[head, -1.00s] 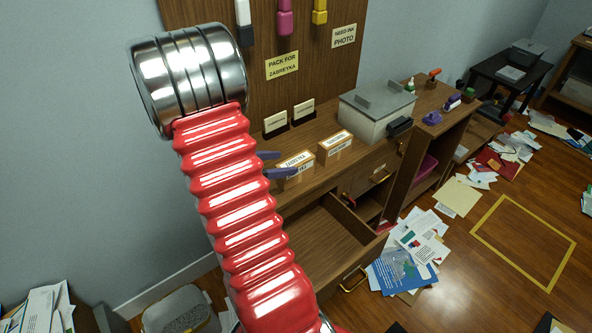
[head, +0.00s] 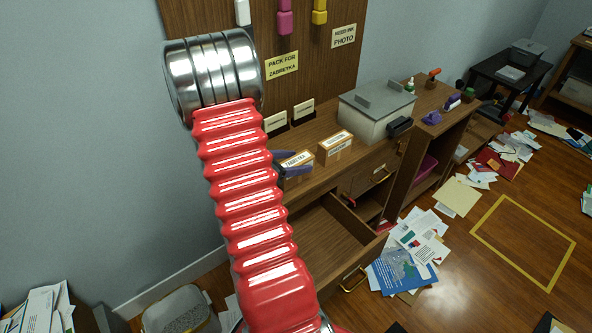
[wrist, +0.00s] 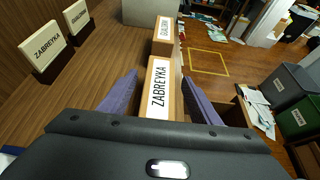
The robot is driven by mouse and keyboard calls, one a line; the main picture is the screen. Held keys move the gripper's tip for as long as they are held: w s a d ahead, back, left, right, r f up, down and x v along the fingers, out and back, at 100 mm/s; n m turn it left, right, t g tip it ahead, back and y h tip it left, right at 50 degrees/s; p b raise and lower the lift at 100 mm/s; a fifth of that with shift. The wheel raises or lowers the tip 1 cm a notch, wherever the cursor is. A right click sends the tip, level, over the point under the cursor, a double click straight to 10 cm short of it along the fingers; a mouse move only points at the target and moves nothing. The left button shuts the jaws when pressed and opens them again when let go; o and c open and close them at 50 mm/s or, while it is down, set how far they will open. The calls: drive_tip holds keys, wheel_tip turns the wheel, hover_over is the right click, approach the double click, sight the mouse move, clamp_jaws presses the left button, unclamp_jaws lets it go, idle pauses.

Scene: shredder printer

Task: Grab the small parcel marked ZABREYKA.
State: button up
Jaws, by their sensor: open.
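The small parcel marked ZABREYKA (wrist: 159,88) is a brown box with a white label on top. In the wrist view it lies between the two purple fingers of my gripper (wrist: 159,85), which are open around it with a gap on each side. In the head view the parcel (head: 297,164) sits on the wooden desk top, and my gripper (head: 285,164) shows beside it, one finger on its far side and one in front. My red arm hides part of its left end. Contact between fingers and parcel cannot be told.
A second parcel (head: 335,147) with a different label stands just beyond. Two name cards (head: 276,122) stand behind, one reading ZABREYKA in the wrist view (wrist: 45,47). A grey-lidded box (head: 376,110) stands to the right. An open drawer (head: 330,236) juts out below.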

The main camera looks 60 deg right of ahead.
drive_tip(key=shift+d+f, duration=0.1)
drive_tip(key=shift+d, duration=0.05)
idle(0.4)
drive_tip(key=c, duration=1.2)
